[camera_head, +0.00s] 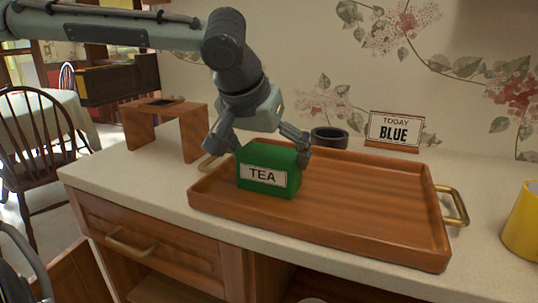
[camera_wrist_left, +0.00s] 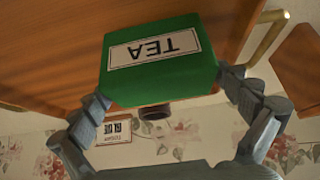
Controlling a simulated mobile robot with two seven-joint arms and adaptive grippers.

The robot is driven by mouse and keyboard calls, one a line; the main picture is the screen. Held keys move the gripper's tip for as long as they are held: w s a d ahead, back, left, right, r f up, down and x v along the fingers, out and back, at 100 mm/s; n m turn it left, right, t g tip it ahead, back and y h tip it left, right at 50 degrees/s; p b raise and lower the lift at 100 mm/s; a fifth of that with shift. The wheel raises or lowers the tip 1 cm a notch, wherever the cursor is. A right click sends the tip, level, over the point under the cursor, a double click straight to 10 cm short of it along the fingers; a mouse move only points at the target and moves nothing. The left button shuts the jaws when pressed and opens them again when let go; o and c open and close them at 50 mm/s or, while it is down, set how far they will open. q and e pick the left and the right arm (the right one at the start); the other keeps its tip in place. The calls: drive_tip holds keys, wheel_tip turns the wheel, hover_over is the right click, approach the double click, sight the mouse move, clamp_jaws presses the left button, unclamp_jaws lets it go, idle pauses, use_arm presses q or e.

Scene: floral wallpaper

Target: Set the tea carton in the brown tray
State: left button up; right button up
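The green tea carton (camera_head: 262,155) is upright at the left end of the brown tray (camera_head: 385,215), inside its rim. I cannot tell whether its base touches the tray floor. My left gripper (camera_head: 268,148) reaches down from above with one finger on each side of the carton, and both fingers appear to press its sides. In the left wrist view the carton (camera_wrist_left: 160,85) fills the space between the fingertips, with its TEA label upside down. The tray's wood (camera_wrist_left: 60,45) shows behind it. My right gripper is not in view.
A TODAY BLUE sign (camera_head: 394,130) and a dark round dish (camera_head: 330,138) stand behind the tray. A yellow mug (camera_head: 523,225) is at the right edge. A small wooden stand (camera_head: 166,118) is at the left. Brass handles (camera_head: 455,205) stick out from the tray's ends.

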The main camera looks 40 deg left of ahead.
use_arm(q)
drive_tip(key=shift+r, duration=0.1)
drive_tip(key=shift+s+r, duration=0.1)
drive_tip(key=shift+r, duration=0.25)
drive_tip(key=p+v, duration=0.1)
drive_tip(key=v, duration=1)
drive_tip(key=shift+p, duration=0.35)
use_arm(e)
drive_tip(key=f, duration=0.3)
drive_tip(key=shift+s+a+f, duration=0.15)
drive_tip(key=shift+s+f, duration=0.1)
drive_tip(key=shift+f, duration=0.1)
use_arm(q)
drive_tip(key=shift+s+r, duration=0.1)
drive_tip(key=shift+s, duration=0.15)
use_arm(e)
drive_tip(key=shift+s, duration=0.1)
